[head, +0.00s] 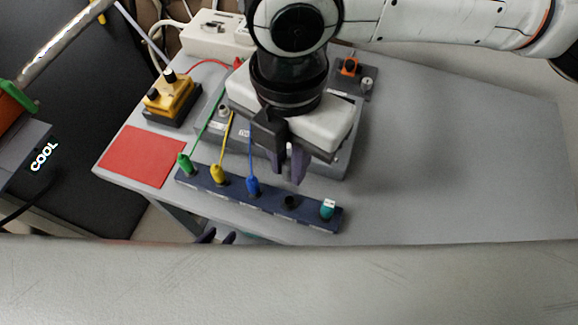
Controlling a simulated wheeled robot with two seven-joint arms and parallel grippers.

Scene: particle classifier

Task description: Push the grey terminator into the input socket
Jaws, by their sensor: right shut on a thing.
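My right gripper (290,168) comes down from the top over the middle of the table. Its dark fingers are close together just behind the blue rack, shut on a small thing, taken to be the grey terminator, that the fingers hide. The input socket cannot be made out; the grey instrument (345,158) under my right gripper is largely covered by it. My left gripper (217,237) shows only as two dark fingertips with a gap between them, below the table's front edge, away from the rack.
The dark blue rack (270,206) holds green (185,163), yellow (217,173) and blue (253,185) plugs with wires, plus a teal-topped piece (328,208). A yellow-black box (172,97) and red mat (141,156) lie left. The table's right side (460,160) is clear.

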